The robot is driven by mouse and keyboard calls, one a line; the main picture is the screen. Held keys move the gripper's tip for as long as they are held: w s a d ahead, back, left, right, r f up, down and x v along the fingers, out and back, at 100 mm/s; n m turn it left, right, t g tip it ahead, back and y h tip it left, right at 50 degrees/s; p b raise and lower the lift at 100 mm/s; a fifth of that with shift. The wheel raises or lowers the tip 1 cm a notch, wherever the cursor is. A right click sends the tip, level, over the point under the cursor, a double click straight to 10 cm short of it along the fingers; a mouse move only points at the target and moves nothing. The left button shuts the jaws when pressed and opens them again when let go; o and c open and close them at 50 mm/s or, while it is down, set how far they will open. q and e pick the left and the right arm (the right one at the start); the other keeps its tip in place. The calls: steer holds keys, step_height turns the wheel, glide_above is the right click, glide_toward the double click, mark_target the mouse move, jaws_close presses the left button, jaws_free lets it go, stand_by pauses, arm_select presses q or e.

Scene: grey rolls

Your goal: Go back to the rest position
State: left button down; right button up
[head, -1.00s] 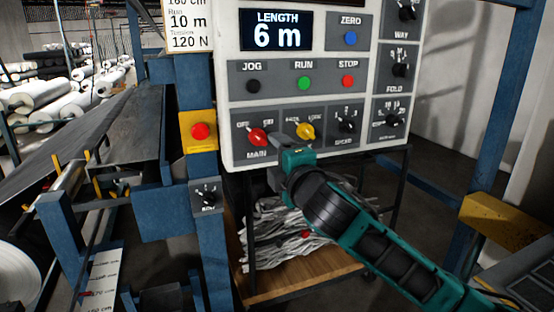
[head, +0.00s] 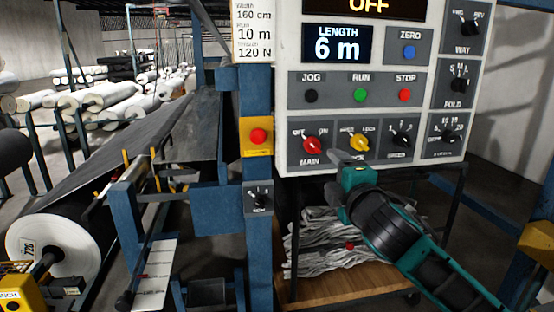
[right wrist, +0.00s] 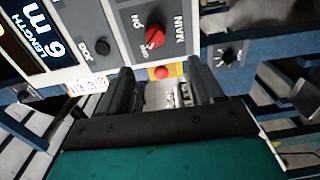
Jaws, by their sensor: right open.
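My right gripper (head: 345,165) is in front of the lower edge of the control panel (head: 385,115), just below the red MAIN knob (head: 310,143) and the yellow knob (head: 359,143). In the right wrist view its two fingers (right wrist: 165,88) are apart with nothing held between them. The red MAIN knob (right wrist: 154,37) is beyond the fingertips there, apart from them. The panel display (head: 337,44) reads LENGTH 6 m, and a display above it reads OFF. My left gripper does not show.
A blue post (head: 257,100) carries a red button on a yellow box (head: 258,137) left of the panel. Grey crumpled material (head: 325,240) lies on a wooden shelf (head: 345,290) under the panel.

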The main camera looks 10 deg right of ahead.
steer(key=s+a+f+m+g+y, duration=0.15)
steer(key=s+f+m, duration=0.3)
steer(key=f, duration=0.75)
steer(key=s+a+f+m+g, duration=0.25)
steer(key=s+f, duration=0.35)
steer(key=f, duration=0.7)
steer(key=s+d+f+m+g, duration=0.2)
steer(key=s+f+m+g, duration=0.1)
steer(key=s+f+m, duration=0.6)
steer(key=s+f, duration=0.4)
steer(key=s, duration=0.4)
steer(key=shift+d+f, duration=0.25)
steer(key=shift+s+h, duration=0.1)
steer(key=shift+h, duration=0.15)
